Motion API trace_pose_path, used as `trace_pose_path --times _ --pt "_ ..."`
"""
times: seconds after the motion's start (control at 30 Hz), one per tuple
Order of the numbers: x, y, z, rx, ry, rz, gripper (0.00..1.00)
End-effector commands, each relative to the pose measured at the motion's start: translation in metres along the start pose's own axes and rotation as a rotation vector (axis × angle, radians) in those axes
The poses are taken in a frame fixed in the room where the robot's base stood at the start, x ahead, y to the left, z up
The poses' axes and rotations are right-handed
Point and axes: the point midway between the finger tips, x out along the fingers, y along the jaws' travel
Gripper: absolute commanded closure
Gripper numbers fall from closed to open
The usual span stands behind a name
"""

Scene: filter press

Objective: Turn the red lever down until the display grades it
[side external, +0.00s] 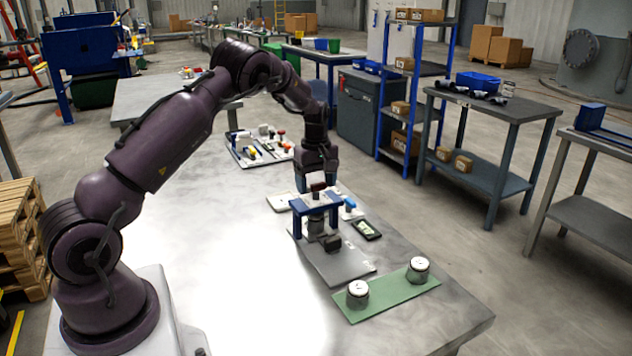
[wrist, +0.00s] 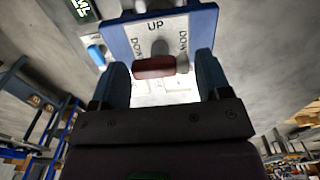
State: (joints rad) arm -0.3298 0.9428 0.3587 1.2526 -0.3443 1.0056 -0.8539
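The red lever (wrist: 155,67) has a dark red grip. It sits on a blue and white plate (wrist: 205,20) marked UP in the middle and DOWN to each side. My gripper (wrist: 162,75) is open, with one finger on each side of the grip. The left finger is close to it, and a gap shows at the right; I cannot tell whether they touch. In the side view the lever (side external: 318,187) tops the blue press frame (side external: 299,221), with my gripper (side external: 316,183) right at it. The small display (side external: 366,229) lies beside the press; its text is unreadable.
A green mat (side external: 385,296) with two lidded jars (side external: 358,293) (side external: 419,269) lies in front of the press. A blue-topped item (side external: 349,204) stands beside the press. A tray of small parts (side external: 258,148) lies behind. The table's near left is clear.

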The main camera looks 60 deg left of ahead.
Motion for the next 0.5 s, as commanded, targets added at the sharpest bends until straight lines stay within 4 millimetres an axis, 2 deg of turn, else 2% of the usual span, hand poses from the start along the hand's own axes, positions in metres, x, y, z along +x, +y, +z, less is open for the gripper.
trace_pose_path --times 0.07,0.37,0.5 --pt "0.000 0.000 0.000 0.001 0.000 0.000 0.15" --pt "-0.002 0.000 0.000 0.004 0.001 0.000 0.15" --pt "-0.017 0.001 -0.001 0.004 0.003 0.003 0.15"
